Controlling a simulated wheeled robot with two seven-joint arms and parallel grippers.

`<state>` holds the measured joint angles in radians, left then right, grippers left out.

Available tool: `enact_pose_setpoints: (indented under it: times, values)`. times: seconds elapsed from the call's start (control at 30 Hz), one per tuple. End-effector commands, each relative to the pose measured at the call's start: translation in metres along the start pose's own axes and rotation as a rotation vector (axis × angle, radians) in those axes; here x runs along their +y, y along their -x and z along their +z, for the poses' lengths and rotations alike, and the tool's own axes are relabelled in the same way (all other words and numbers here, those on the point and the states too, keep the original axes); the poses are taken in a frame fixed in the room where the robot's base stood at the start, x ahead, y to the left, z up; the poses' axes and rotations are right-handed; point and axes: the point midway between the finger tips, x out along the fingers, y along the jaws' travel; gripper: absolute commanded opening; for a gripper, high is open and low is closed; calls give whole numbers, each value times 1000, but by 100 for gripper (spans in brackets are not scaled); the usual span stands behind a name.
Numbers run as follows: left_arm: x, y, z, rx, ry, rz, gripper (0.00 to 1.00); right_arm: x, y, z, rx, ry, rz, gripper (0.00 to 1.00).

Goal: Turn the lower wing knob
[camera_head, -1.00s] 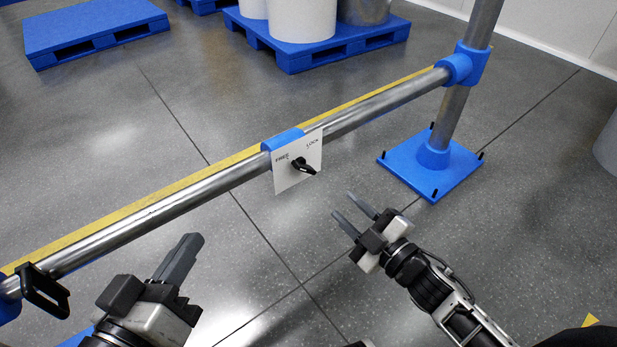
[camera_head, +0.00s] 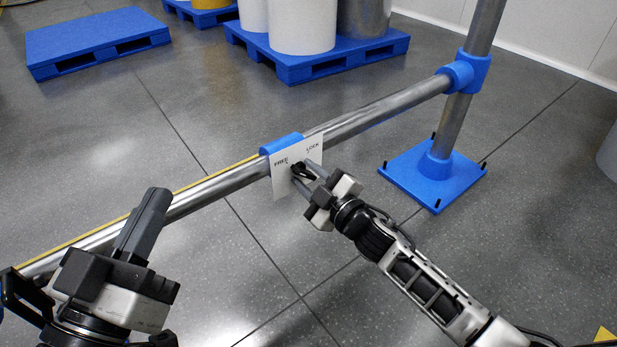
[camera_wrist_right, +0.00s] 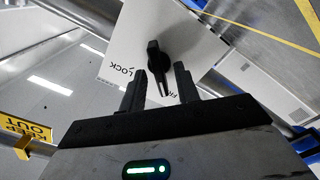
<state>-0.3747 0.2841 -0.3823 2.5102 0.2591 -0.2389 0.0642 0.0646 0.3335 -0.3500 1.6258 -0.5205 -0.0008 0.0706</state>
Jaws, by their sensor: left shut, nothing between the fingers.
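A black wing knob (camera_head: 299,170) sits on a white plate (camera_head: 283,182) marked FREE and LOCK, hung on the rail by a blue clamp. My right gripper (camera_head: 304,178) is at the plate, its fingers beside the knob. In the right wrist view the knob (camera_wrist_right: 157,58) shows clearly, its long wing reaching into the gap between the open fingers (camera_wrist_right: 160,72). A gap shows on both sides, though contact is hard to judge. My left gripper (camera_head: 150,208) is shut and empty, at lower left, in front of the rail. Only this one knob is in view.
A metal rail (camera_head: 390,112) runs across to an upright post (camera_head: 452,120) on a blue base plate (camera_head: 432,176). A black bracket (camera_head: 22,295) is close to my left gripper. Blue pallets (camera_head: 95,42) with drums (camera_head: 302,25) stand behind. Floor around the right arm is clear.

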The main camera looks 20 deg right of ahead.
Motion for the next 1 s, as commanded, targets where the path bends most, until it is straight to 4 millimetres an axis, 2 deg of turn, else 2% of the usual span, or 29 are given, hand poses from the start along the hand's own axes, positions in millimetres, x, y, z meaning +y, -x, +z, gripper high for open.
enact_pose_setpoints:
  times: [0.07,0.17,0.2,0.6,0.93,1.0]
  values:
    - [0,0,0,0,0,0,0,0,0,0,0,0,0,29]
    - [0,0,0,0,0,0,0,0,0,0,0,0,0,1]
    - [0,0,0,0,0,0,0,0,0,0,0,0,0,0]
    - [1,0,1,-37,36,-1,0,1,1,-1,0,-47,-1,0]
    - [12,26,43,-308,340,-82,0,4,1,-2,-3,-273,-1,0]
    - [11,27,45,-332,316,-89,0,4,1,-2,-3,-340,-1,0]
